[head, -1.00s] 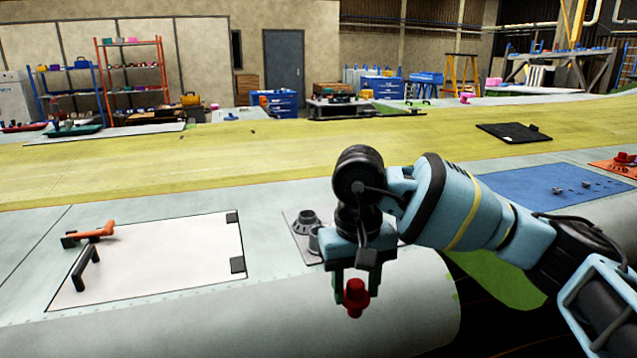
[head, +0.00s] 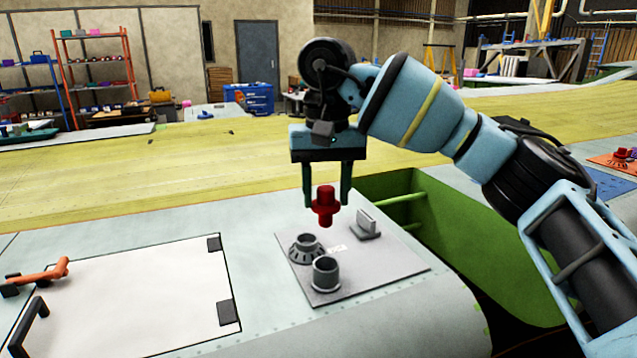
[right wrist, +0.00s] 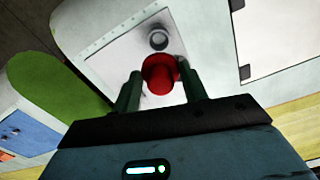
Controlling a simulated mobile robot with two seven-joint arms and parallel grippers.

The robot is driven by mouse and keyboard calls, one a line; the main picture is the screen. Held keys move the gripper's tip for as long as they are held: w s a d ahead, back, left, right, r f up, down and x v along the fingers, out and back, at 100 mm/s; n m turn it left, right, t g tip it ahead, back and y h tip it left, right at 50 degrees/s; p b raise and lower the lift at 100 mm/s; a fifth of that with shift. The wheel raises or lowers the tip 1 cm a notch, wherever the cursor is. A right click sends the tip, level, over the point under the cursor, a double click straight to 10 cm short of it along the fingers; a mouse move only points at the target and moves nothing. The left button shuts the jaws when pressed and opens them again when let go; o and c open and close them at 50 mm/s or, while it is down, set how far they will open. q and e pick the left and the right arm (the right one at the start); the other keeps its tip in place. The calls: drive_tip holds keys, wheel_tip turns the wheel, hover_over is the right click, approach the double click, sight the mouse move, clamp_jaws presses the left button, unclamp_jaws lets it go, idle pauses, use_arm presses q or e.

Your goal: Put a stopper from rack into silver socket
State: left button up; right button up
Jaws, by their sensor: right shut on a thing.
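My right gripper (head: 327,196) is shut on a red stopper (head: 326,207), which hangs upright between the fingers, above a grey plate (head: 378,281). Below it on the plate stand a plain grey cylindrical socket (head: 326,274) and a darker, flanged ring socket (head: 306,249). The stopper is apart from both. I cannot tell for sure which one is the silver socket. In the right wrist view the stopper (right wrist: 160,75) sits between the fingers, with one round grey socket (right wrist: 158,39) beyond it. My left gripper is not in view.
A grey block-like fitting (head: 365,225) stands on the plate's far right. A white panel (head: 130,300) with handles lies to the left. An open green-sided bay (head: 400,205) is right of the plate. An orange tray (head: 612,162) with red pieces lies far right.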

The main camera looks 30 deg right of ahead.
sight(327, 225)
drive_tip(key=shift+s+f, duration=0.1)
drive_tip(key=shift+s, duration=0.15)
drive_tip(key=shift+f, duration=0.25)
wheel_tip(327, 225, down, 4)
drive_tip(key=shift+f+b, duration=0.1)
drive_tip(key=shift+b, duration=0.45)
drive_tip(key=shift+f, duration=1)
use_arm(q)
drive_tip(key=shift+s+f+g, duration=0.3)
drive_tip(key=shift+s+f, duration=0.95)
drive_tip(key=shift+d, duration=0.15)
use_arm(e)
drive_tip(key=shift+f, duration=0.2)
use_arm(q)
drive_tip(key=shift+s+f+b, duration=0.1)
drive_tip(key=shift+b, duration=0.2)
use_arm(e)
drive_tip(key=shift+f, duration=0.3)
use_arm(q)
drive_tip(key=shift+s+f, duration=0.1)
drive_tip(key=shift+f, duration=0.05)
use_arm(e)
drive_tip(key=shift+f, duration=0.3)
